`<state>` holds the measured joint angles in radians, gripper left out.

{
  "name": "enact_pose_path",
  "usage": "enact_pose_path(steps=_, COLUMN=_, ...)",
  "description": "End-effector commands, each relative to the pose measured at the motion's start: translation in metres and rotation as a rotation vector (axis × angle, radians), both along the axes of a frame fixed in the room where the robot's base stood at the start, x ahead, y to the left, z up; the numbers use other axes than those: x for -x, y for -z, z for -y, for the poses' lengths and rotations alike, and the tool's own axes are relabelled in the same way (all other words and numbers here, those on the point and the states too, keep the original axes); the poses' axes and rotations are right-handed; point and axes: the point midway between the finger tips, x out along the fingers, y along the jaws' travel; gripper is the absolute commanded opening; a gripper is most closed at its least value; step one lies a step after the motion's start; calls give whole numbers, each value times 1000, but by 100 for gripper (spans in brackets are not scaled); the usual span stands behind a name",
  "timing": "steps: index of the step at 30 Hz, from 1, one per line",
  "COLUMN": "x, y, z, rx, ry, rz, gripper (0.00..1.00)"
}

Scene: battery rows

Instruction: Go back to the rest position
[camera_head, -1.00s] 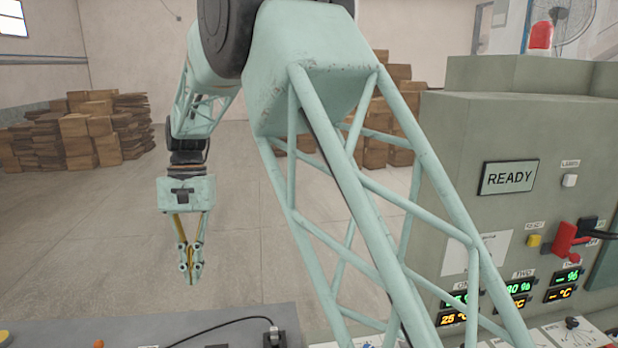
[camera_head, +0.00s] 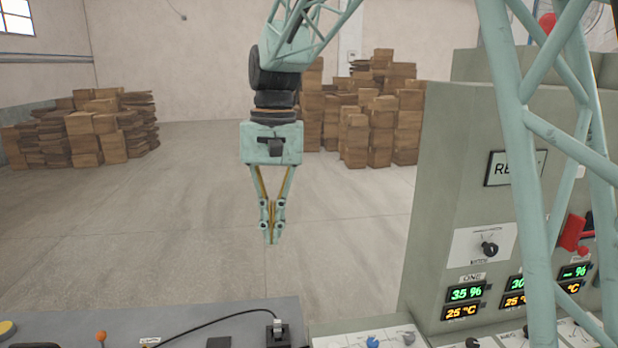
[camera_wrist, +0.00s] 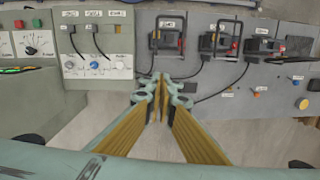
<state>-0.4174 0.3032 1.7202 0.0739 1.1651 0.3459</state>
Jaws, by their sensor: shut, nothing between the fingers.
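My gripper (camera_head: 271,240) hangs pointing down in the head view, above open floor behind the near console. Its fingers are together with nothing between them. In the wrist view the shut fingertips (camera_wrist: 163,82) sit mid-picture, in front of the consoles and apart from them. My lattice arm link crosses the right side of the head view and hides part of the green cabinet's sign.
The green cabinet (camera_head: 440,170) stands at the right with lit displays (camera_head: 464,293). The near grey console (camera_head: 60,325) has a black cable (camera_head: 215,320) and plug. Cardboard boxes (camera_head: 385,125) are stacked at the back. The floor (camera_head: 150,220) between is clear.

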Motion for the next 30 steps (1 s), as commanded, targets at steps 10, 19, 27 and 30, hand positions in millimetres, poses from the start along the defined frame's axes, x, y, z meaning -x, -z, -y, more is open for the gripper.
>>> enact_pose_path(steps=10, x=33, y=-23, z=59, rx=-10, ry=11, rz=58, gripper=0)
enact_pose_path(steps=19, x=68, y=-36, z=103, rx=-17, ry=19, rz=104, gripper=0)
enact_pose_path(steps=27, x=103, y=-43, z=139, rx=-20, ry=24, rz=145, gripper=0)
enact_pose_path(steps=30, x=116, y=-44, z=152, rx=-19, ry=24, rz=161, gripper=0)
